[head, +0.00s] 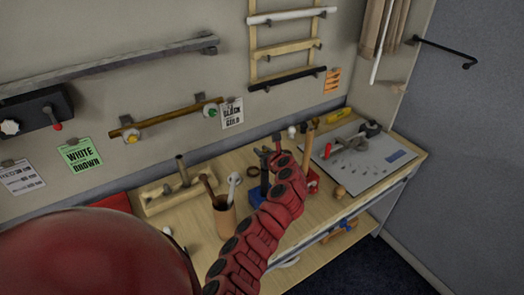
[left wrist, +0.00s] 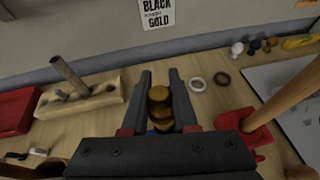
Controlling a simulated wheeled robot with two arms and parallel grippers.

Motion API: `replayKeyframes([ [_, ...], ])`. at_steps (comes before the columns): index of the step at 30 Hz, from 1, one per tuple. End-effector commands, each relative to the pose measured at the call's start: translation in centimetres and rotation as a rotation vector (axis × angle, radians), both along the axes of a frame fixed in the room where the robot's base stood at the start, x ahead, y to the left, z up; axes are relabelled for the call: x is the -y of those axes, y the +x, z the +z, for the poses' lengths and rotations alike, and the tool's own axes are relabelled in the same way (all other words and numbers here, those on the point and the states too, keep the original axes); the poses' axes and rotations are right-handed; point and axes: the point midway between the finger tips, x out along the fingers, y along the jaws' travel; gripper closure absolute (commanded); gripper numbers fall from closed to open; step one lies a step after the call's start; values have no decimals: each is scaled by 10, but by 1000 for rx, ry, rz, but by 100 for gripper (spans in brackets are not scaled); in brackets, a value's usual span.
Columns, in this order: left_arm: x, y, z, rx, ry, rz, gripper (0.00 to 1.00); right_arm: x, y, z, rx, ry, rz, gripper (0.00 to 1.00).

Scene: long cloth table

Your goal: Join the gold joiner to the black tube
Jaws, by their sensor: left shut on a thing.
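The black tube (head: 287,80) lies level on the lowest rung position of the wooden wall rack, below a wooden tube and a white tube. My left gripper (head: 269,158) is over the table, well below and apart from the black tube. In the left wrist view its two dark fingers (left wrist: 161,82) are closed around the gold joiner (left wrist: 159,104), a short stepped gold piece. Something blue shows just under the joiner; whether they touch is hidden. In the head view my arm and fingers hide the joiner. My right gripper is not in view.
A cup of tools (head: 224,217) and a wooden block with a peg (head: 168,196) stand left of my gripper. A red stand with a wooden handle (left wrist: 257,136) is close on the right. A grey mat (head: 360,164) lies farther right. A "BLACK GOLD" card (head: 232,113) hangs on the wall.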

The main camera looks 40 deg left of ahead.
Motion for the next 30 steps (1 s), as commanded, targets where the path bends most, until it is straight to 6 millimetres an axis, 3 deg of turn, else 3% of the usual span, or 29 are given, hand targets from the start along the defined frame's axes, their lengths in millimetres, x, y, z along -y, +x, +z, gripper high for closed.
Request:
replayKeyframes([
  [30,0,0,-26,0,0,1,100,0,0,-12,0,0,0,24],
])
